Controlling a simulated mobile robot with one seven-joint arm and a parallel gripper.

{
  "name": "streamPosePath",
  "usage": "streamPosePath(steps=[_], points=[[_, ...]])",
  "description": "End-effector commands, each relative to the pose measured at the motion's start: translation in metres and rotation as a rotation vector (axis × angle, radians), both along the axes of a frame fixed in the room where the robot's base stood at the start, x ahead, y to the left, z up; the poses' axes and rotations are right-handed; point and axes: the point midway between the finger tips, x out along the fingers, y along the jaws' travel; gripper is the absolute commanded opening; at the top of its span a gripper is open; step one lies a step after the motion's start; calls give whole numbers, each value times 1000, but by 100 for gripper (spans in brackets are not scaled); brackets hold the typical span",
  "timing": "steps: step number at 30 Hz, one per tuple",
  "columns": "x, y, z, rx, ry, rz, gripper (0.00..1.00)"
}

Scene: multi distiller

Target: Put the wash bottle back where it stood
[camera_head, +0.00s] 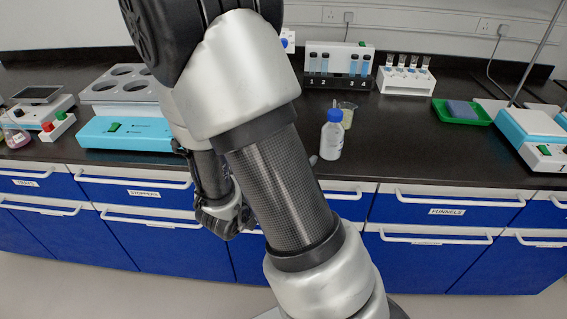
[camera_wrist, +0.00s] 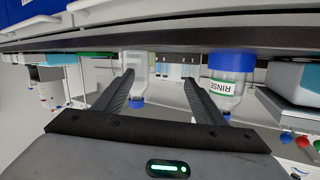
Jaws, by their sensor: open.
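The wrist view is upside down. My gripper (camera_wrist: 158,84) is open, with nothing touching both fingers. A whitish bottle with a blue cap (camera_wrist: 137,72) shows beyond the finger on the picture's left. It seems to be the blue-capped bottle (camera_head: 331,137) standing upright near the bench's front edge in the head view. A bottle labelled RINSE (camera_wrist: 226,86), with a blue cap and blue contents, stands outside the finger on the picture's right. I cannot tell for sure which is the wash bottle. My forearm hides most of the gripper in the head view.
A small beaker (camera_head: 348,114) stands behind the blue-capped bottle. A numbered vial rack (camera_head: 338,62) and a white rack (camera_head: 405,80) stand behind. A green tray (camera_head: 462,112) and a teal device (camera_head: 533,124) are at right. A teal unit (camera_head: 120,132) is at left. Bench right of the bottle is clear.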

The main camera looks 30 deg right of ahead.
Motion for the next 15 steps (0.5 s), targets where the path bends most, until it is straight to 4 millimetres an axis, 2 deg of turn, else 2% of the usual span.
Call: streamPosePath(steps=[1, 3, 5, 7, 9, 11, 13, 15], points=[[19, 13, 4, 116, -20, 73, 64], [45, 44, 11, 276, -16, 216, 64], [61, 76, 24, 394, 4, 357, 64], [67, 114, 45, 493, 50, 526, 64], [58, 148, 68, 549, 119, 689, 64], [40, 171, 87, 564, 198, 816, 64], [9, 189, 105, 550, 311, 938, 64], [-28, 192, 116, 511, 435, 1016, 64]])
